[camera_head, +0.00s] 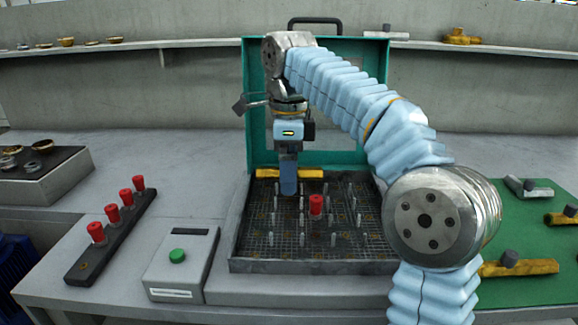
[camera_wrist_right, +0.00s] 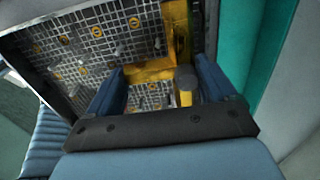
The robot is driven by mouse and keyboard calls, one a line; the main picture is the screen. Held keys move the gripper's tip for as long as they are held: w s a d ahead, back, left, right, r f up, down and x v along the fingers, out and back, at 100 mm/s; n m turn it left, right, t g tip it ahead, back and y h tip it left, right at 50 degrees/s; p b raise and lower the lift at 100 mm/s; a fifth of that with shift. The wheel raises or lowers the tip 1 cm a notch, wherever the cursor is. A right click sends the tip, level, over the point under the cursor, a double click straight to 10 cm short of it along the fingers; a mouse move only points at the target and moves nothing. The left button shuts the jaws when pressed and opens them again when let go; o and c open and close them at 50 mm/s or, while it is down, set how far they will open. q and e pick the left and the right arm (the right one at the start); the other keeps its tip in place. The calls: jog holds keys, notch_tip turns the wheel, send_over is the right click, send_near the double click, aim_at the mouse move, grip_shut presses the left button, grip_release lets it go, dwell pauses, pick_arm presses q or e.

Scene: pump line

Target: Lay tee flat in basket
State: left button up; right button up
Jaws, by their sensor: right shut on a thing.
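The tee (camera_head: 310,173) is a yellow brass bar at the back edge of the mesh basket (camera_head: 300,266), lying level from left to right. In the right wrist view, yellow metal with a dark grey round stub (camera_wrist_right: 185,76) shows between the fingers. My right gripper (camera_head: 288,190) points down over the basket's back left and is shut on the tee. It also shows in the right wrist view (camera_wrist_right: 162,86). The fingers hide part of the tee, and I cannot tell whether it touches the mesh. My left gripper is not in view.
Several upright pegs and a red cap (camera_head: 316,204) stand in the basket. A teal lid (camera_head: 345,145) rises behind it. At left are a box with a green button (camera_head: 177,256) and a rack of red caps (camera_head: 112,212). More brass fittings lie on the green mat (camera_head: 530,290) at right.

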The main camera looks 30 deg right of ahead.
jog(key=shift+f+b, duration=0.6)
jog(key=shift+f, duration=0.35)
jog(key=o, duration=1)
jog(key=shift+o, duration=0.2)
jog(key=shift+r, duration=0.1)
notch_tip(320, 180, up, 7)
jog(key=p, duration=0.3)
jog(key=shift+r, duration=0.2)
